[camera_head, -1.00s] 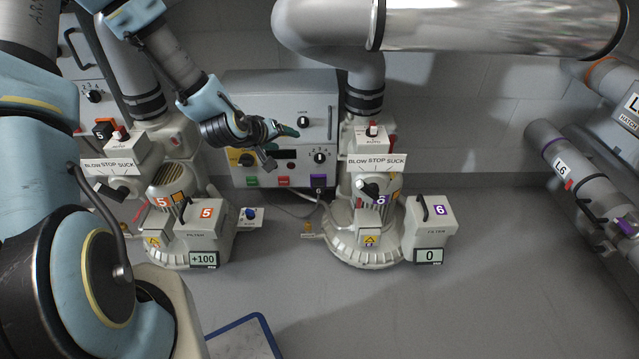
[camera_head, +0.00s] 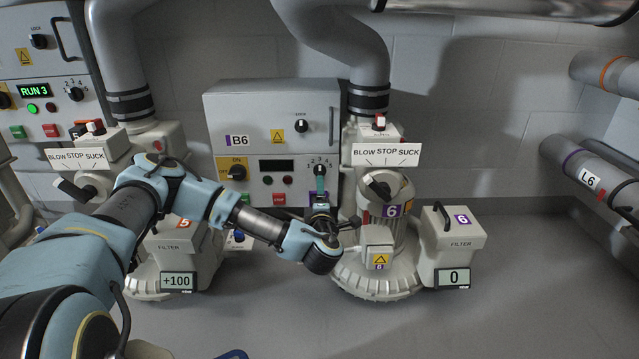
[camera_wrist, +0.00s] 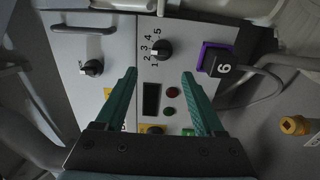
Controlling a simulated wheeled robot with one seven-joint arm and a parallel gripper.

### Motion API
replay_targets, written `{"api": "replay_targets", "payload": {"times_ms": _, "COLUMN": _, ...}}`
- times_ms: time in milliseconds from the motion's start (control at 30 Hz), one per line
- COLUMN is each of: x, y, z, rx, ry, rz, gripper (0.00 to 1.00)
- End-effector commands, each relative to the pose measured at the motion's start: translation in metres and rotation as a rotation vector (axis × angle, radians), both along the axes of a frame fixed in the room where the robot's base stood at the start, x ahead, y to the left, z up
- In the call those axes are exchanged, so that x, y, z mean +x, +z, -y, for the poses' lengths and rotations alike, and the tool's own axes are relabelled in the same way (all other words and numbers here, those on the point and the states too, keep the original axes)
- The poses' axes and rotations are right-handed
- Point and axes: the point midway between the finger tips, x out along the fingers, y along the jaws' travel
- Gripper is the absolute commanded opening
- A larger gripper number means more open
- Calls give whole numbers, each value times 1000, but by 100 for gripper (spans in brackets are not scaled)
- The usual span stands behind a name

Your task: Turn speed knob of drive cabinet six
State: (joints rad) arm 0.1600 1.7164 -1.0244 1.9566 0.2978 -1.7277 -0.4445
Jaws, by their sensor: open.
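Drive cabinet six (camera_head: 225,107) is a light grey box on the wall, marked B6. Its speed knob (camera_head: 320,171) is black and round, low on the front, with numbers around it; its exact setting is too small to read. In the wrist view the speed knob (camera_wrist: 161,50) lies beyond the fingertips, between their lines. My gripper (camera_head: 320,184) is just below and in front of the knob in the head view. Its green fingers (camera_wrist: 159,73) are spread apart and empty, not around the knob. The cabinet face (camera_wrist: 120,45) fills the wrist view's middle.
Floor at right is clear.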

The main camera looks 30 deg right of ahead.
Motion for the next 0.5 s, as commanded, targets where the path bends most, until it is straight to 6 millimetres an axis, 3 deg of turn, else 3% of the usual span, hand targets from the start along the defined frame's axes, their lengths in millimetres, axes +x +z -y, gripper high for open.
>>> {"api": "replay_targets", "payload": {"times_ms": 500, "x": 76, "y": -2, "z": 41, "rx": 4, "ry": -1, "rz": 2, "gripper": 71}}
